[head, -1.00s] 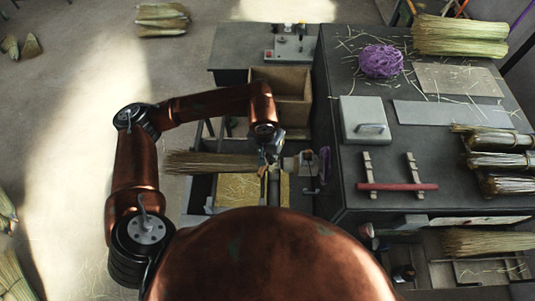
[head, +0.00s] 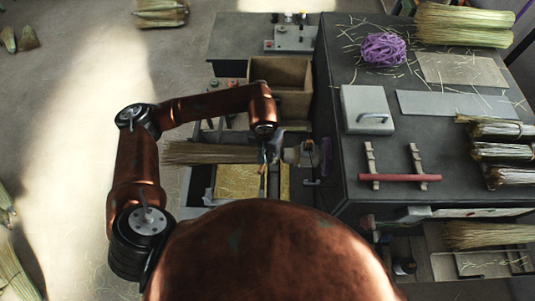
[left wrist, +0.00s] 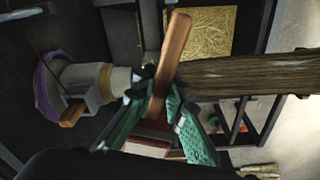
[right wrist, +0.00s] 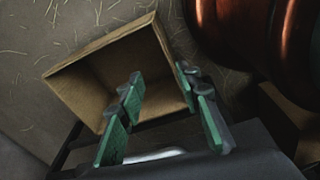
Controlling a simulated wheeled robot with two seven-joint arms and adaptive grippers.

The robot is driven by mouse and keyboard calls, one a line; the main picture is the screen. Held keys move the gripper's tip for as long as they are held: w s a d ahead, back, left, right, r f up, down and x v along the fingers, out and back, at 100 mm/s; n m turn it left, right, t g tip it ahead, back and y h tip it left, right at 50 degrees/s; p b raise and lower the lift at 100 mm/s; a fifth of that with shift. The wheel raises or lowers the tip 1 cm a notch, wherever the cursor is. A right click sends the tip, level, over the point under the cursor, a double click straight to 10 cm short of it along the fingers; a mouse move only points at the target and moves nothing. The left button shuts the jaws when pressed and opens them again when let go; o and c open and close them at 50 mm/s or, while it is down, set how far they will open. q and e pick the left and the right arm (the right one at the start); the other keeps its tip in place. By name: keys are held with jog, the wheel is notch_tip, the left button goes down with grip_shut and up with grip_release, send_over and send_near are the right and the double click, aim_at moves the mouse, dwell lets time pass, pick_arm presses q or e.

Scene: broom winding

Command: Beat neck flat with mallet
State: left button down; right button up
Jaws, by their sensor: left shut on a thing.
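A broom of straw (head: 205,153) lies level, its bristles pointing left in the head view; it also shows at the right of the left wrist view (left wrist: 250,76). Its neck end lies by a holder with a pale collar (left wrist: 115,82). My left gripper (left wrist: 168,88) is shut on a wooden handle (left wrist: 175,45), which I take for the mallet's. A dark red block partly shows between the fingers below it; whether it is the mallet's head I cannot tell. In the head view the left gripper (head: 266,150) is just over the neck end; contact is hidden. My right gripper (right wrist: 158,80) is open and empty.
A straw-littered tray (head: 240,180) lies below the broom. The dark workbench (head: 350,150) at right bears purple twine (head: 384,50), a red bar on supports (head: 400,178) and straw bundles.

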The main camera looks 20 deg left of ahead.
pick_arm(q)
notch_tip(320, 180, down, 7)
jog(key=b, duration=0.7)
notch_tip(320, 180, up, 4)
jog(key=shift+r+p, duration=0.1)
jog(key=shift+p, duration=0.5)
jog(key=shift+w+d+r+n+p, duration=0.1)
jog(key=shift+d+r+n+p, duration=0.5)
jog(key=shift+p, duration=1.2)
jog(key=shift+d+r+n+p, duration=0.25)
jog(key=shift+r+n+p, duration=0.7)
jog(key=shift+p, duration=0.85)
jog(key=shift+w+d+r+n+p, duration=0.1)
jog(key=shift+d+r+n+p, duration=0.35)
jog(key=shift+r+p, duration=0.95)
